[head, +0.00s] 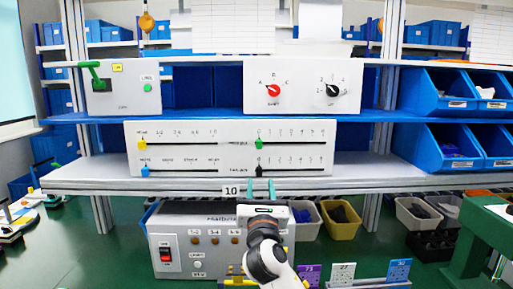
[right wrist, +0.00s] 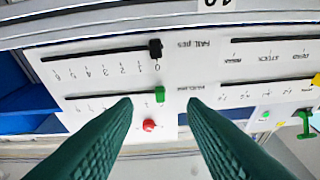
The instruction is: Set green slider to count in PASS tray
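The white slider panel (head: 190,160) stands on the middle shelf. Its green slider (head: 259,147) is at the left, low-number end of the upper right scale. The black slider (head: 259,171) is below it, also at its left end. My right gripper (head: 261,187) is open in front of the panel's lower edge, apart from the sliders. In the right wrist view, which is upside down, the green slider (right wrist: 160,94) shows between the two spread green fingers, with the black slider (right wrist: 155,48) above it. I cannot tell which tray is PASS. My left gripper is not in view.
A yellow slider (head: 142,144) and a blue slider (head: 145,170) are at the panel's left. A grey tray (head: 306,231) and a yellow tray (head: 341,231) are under the shelf. Blue bins (head: 437,97) stand right. Two dial switches (head: 274,91) are above.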

